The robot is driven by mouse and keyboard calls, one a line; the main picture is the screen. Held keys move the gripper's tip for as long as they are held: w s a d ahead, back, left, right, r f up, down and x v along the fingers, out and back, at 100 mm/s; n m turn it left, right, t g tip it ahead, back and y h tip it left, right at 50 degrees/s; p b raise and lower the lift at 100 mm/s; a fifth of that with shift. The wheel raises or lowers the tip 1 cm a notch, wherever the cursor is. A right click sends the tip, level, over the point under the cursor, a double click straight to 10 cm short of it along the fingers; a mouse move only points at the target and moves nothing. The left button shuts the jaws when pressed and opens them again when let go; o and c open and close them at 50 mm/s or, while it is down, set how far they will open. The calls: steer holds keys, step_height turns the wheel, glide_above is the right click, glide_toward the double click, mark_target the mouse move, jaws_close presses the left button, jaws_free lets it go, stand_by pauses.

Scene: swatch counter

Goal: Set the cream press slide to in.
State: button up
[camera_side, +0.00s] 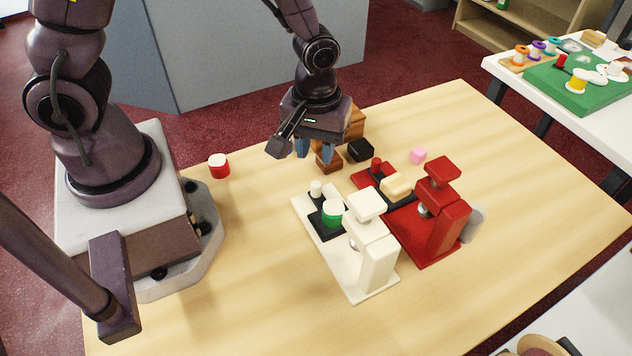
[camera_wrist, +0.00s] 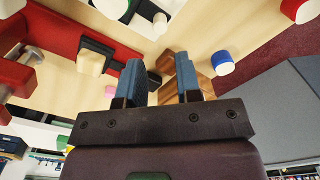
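The cream press (camera_side: 378,262) stands on its long cream base near the table's middle. Its black slide (camera_side: 318,222) carries a green and white round piece (camera_side: 333,213) and a cream knob (camera_side: 316,188) at the outer end. The slide sits on the knob side of the press head, with the green piece in front of the head rather than squarely under it. My gripper (camera_side: 315,150) is above the table behind the knob, with blue fingers apart and nothing between them. In the wrist view my gripper (camera_wrist: 158,75) is open; the cream knob (camera_wrist: 160,22) shows beyond the fingers.
A red press (camera_side: 440,222) stands close on the right, its black slide holding a cream block (camera_side: 397,186). Brown blocks (camera_side: 330,161), a black block (camera_side: 361,150) and a pink block (camera_side: 418,155) lie behind. A red-white cylinder (camera_side: 219,167) stands left; the front-left table is clear.

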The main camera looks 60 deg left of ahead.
mark_target(316, 184)
step_height(316, 184, down, 9)
steer(key=shift+f, duration=0.15)
stand_by(0.4)
